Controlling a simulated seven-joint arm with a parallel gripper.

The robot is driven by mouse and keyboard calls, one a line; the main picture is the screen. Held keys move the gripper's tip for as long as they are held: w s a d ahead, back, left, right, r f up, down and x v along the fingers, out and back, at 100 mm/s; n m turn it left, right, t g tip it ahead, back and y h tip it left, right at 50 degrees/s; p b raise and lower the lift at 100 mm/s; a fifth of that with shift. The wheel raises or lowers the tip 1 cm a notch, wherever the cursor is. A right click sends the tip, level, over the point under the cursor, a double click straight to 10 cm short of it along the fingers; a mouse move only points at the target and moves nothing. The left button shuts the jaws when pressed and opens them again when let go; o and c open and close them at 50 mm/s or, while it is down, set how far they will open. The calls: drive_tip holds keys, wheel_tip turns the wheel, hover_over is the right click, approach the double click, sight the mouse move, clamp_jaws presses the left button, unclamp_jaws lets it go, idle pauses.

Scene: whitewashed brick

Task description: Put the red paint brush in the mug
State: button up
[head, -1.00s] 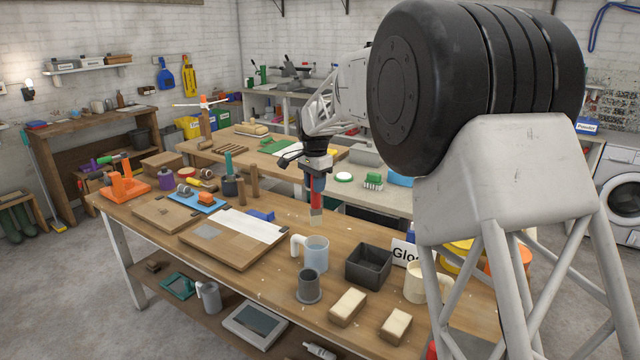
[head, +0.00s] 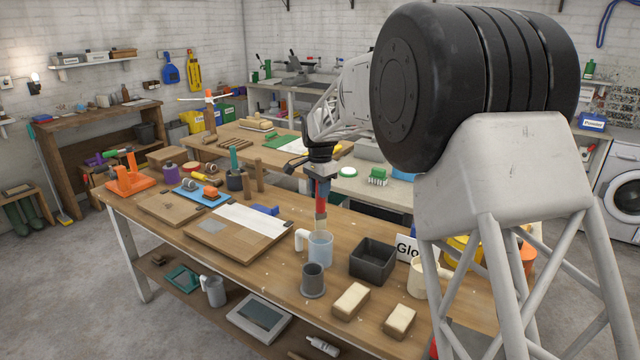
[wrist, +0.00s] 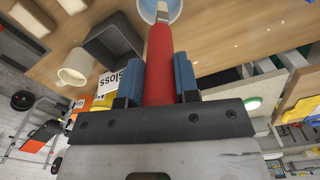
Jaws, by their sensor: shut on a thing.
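The red paint brush (head: 322,202) hangs upright, bristles down, under my gripper (head: 319,184). In the wrist view its red handle (wrist: 159,62) runs between the two blue fingers of my gripper (wrist: 159,76), which is shut on it. The light blue mug (head: 320,251), handle to the left, stands upright on the workbench directly below. The bristle end overlaps the mug's rim in the head view and lies over its opening in the wrist view. I cannot tell how far inside the tip is. The mug also shows at the top of the wrist view (wrist: 174,10).
A dark grey cup (head: 313,280) stands in front of the mug and a black open box (head: 372,258) to its right. A cream mug (head: 416,282) and two pale blocks (head: 351,300) are nearby. A wooden board (head: 230,245) lies left.

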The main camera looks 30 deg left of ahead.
sight(320, 209)
drive_tip(key=shift+f, duration=3.8)
drive_tip(key=o, duration=1)
drive_tip(key=shift+r, duration=3.85)
drive_tip(key=shift+d, duration=0.1)
